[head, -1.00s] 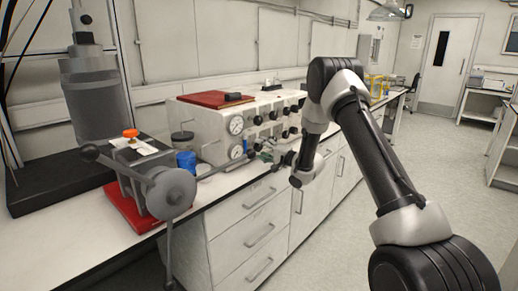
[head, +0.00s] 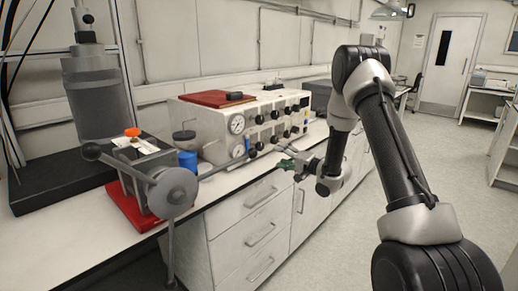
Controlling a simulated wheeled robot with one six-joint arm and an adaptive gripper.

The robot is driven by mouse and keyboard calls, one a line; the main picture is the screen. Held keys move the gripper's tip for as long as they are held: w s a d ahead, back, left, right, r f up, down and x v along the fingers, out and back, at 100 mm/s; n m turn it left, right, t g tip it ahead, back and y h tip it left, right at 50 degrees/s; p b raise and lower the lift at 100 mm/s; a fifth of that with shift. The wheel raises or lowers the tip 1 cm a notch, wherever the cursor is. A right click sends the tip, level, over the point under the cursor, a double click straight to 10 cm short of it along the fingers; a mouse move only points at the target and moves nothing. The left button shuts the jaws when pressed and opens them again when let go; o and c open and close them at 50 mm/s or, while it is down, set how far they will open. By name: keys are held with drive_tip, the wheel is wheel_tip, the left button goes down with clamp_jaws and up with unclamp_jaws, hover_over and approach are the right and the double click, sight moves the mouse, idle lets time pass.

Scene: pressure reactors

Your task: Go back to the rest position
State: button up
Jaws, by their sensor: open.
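My gripper (head: 284,161) is open, in front of the white control unit (head: 222,128) and over the front edge of the bench. Its fingers point left toward the unit's lower right, and I see nothing held in them. A small green part shows at the gripper; I cannot tell whether it belongs to it. The arm reaches in from the lower right, bends at a high elbow and comes down to the wrist.
A press with a long lever (head: 172,190) stands on a red base at the left, beside a blue cap (head: 187,160). A large grey reactor cylinder (head: 98,100) is behind it. White drawers (head: 245,235) are below the bench. The floor (head: 455,165) at the right is clear.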

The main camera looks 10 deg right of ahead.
drive_tip(key=s+d+f+n+g+h, duration=0.2)
drive_tip(key=d+f+h, duration=0.1)
drive_tip(key=f, duration=0.4)
drive_tip(key=s+d+f+n+g+h, duration=0.1)
drive_tip(key=s+d+f+g+h, duration=0.1)
drive_tip(key=d+f+g+h, duration=0.3)
drive_tip(key=s+d+n+g+h, duration=0.15)
drive_tip(key=s+d, duration=0.25)
drive_tip(key=s, duration=0.4)
drive_tip(key=s+d+r+n+g+h, duration=0.1)
drive_tip(key=s+r+g, duration=0.1)
drive_tip(key=s+r, duration=0.65)
drive_tip(key=s+d+r+n+g+h, duration=0.1)
drive_tip(key=s+r+n+g, duration=0.15)
drive_tip(key=s+r, duration=0.6)
drive_tip(key=s+a+r+t, duration=0.1)
drive_tip(key=s+a+r, duration=0.2)
drive_tip(key=s+r, duration=0.3)
drive_tip(key=s+a+r+t+y, duration=0.1)
drive_tip(key=s+a+r+t, duration=0.1)
drive_tip(key=s+r, duration=0.5)
drive_tip(key=s+a, duration=0.1)
drive_tip(key=s, duration=0.4)
drive_tip(key=shift+a+r, duration=0.2)
